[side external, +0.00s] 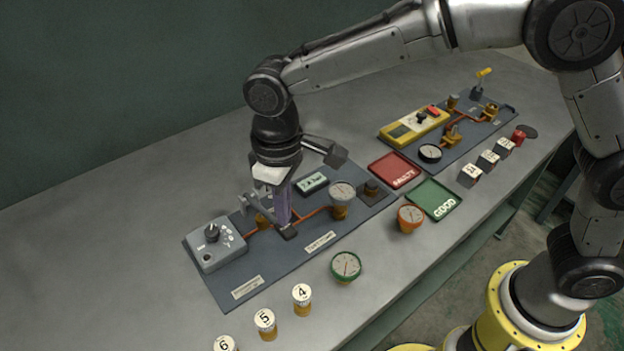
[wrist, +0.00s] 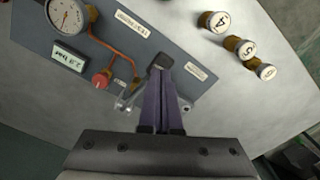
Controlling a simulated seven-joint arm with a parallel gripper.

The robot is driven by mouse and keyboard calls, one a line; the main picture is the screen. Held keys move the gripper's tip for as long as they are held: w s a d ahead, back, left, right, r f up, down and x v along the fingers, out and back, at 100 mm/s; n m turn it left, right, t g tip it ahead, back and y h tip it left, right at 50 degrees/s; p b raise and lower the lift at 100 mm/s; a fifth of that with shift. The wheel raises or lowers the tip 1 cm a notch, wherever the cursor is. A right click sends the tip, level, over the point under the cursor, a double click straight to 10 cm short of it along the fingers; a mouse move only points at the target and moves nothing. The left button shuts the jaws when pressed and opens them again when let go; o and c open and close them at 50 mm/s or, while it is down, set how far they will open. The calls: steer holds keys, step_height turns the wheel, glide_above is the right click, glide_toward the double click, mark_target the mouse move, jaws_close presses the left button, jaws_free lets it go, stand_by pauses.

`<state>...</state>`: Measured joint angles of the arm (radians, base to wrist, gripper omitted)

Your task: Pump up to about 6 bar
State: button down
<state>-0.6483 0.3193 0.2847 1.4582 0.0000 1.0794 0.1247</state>
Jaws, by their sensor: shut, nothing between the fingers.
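My gripper (side external: 284,218) points down over the blue-grey board (side external: 240,286), its purple fingers closed together and empty. In the wrist view the fingertips (wrist: 161,78) are at a small dark block (wrist: 162,60); I cannot tell whether they press it. A small display (side external: 312,182) on the board appears to read about 2.8 bar; it also shows in the wrist view (wrist: 69,57). A round white gauge (side external: 342,192) stands on a brass fitting, joined by a copper pipe (wrist: 118,50). A red knob (wrist: 101,80) sits beside the pipe. A grey box with a black knob (side external: 214,244) is at the board's left.
Loose green (side external: 346,266) and orange (side external: 409,217) gauges stand in front. Numbered brass cylinders (side external: 265,323) stand at the front left. Red (side external: 394,170) and green (side external: 434,199) trays and a second board (side external: 478,124) lie right. The table's left is clear.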

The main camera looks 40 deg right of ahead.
steer(key=shift+f, duration=0.15)
steer(key=shift+f, duration=2.45)
steer(key=shift+r, duration=2.65)
stand_by(0.6)
steer(key=shift+f, duration=1.35)
steer(key=shift+r, duration=1.35)
